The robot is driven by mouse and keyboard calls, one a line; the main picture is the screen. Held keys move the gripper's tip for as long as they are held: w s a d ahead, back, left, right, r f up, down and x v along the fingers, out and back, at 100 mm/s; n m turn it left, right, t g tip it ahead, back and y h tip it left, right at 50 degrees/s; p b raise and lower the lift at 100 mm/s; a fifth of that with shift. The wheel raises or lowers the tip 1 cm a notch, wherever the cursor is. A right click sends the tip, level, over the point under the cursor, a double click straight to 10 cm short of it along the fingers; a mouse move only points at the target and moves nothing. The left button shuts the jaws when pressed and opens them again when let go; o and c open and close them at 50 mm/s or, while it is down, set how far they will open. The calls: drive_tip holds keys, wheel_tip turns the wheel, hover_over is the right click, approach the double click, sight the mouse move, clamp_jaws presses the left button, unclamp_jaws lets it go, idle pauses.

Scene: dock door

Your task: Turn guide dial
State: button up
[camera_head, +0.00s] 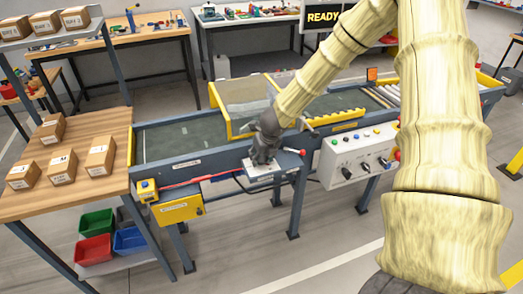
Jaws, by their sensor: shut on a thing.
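My gripper (262,152) is at the front side of the conveyor, pointing down at a small pale plate (264,169) on a bracket. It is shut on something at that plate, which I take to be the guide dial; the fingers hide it. A small lever with a red knob (302,152) sticks out at the right of the plate. My pale, ribbed arm comes in from the right and covers part of the conveyor.
A conveyor (180,140) with a yellow guard (232,121) runs behind my gripper. A white control panel (358,154) with knobs stands to the right. A yellow box (178,210) hangs at the left. A wooden table (72,196) with several cartons stands further left.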

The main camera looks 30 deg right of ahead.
drive_tip(key=n+p, duration=0.1)
drive_tip(key=p, duration=0.1)
drive_tip(key=n+y+p, duration=0.1)
drive_tip(key=p, duration=0.1)
drive_tip(key=shift+s+d+r+n, duration=0.15)
drive_tip(key=shift+r+n, duration=0.05)
drive_tip(key=shift+n, duration=0.2)
drive_tip(key=n+p, duration=0.1)
drive_tip(key=p, duration=0.2)
drive_tip(key=shift+f+n+y, duration=0.2)
drive_tip(key=shift+n+y, duration=0.2)
drive_tip(key=shift+f, duration=0.15)
drive_tip(key=o, duration=0.7)
drive_tip(key=shift+d, duration=0.1)
drive_tip(key=shift+o, duration=0.2)
drive_tip(key=shift+r, duration=0.5)
drive_tip(key=v, duration=1.1)
